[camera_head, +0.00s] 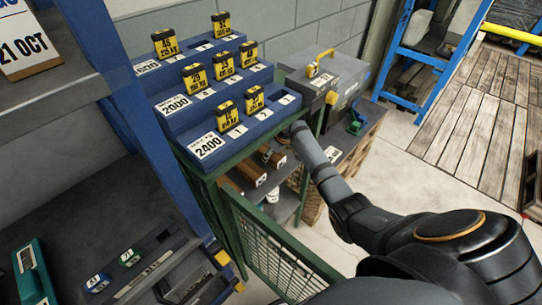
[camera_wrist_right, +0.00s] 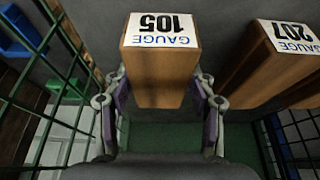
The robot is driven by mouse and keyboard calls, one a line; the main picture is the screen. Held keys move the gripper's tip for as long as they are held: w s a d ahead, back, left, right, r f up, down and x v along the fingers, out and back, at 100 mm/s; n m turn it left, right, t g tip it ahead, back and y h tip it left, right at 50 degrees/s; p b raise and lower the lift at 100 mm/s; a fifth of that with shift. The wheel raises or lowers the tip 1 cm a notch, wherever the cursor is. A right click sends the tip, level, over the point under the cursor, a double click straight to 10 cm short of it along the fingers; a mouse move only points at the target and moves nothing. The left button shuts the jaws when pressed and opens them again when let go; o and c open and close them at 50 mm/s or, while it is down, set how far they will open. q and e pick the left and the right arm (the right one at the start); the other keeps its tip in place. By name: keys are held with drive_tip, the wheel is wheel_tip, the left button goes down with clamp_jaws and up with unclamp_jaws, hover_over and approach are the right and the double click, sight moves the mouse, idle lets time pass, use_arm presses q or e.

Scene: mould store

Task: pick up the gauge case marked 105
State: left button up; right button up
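The gauge case marked 105 (camera_wrist_right: 160,80) is a brown block with a white label, in the middle of the right wrist view. My right gripper (camera_wrist_right: 160,98) is open, with its two purple-padded fingers on either side of this case. Any contact between pads and case is unclear. In the head view my right arm reaches to the stepped stand, and its gripper is largely hidden there. Brown cases show on the shelf below (camera_head: 250,172), but their numbers are too small to read. My left gripper is not in view.
A case marked 207 (camera_wrist_right: 268,72) sits close to the right of case 105. Green mesh panels (camera_wrist_right: 55,75) flank the space. Above the shelf, a blue stepped rack (camera_head: 270,118) holds several yellow-and-black blocks. A grey box (camera_head: 345,70) stands beside it.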

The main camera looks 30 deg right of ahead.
drive_tip(key=c, duration=1)
drive_tip(key=shift+o, duration=0.2)
drive_tip(key=shift+r, duration=0.1)
drive_tip(key=shift+r, duration=0.2)
drive_tip(key=shift+w+r, duration=0.1)
drive_tip(key=shift+r, duration=0.45)
drive_tip(key=s+d+p, duration=0.1)
drive_tip(key=s+d, duration=0.2)
drive_tip(key=s, duration=0.5)
drive_tip(key=s+d+p, duration=0.2)
drive_tip(key=s+d, duration=0.1)
drive_tip(key=s, duration=0.6)
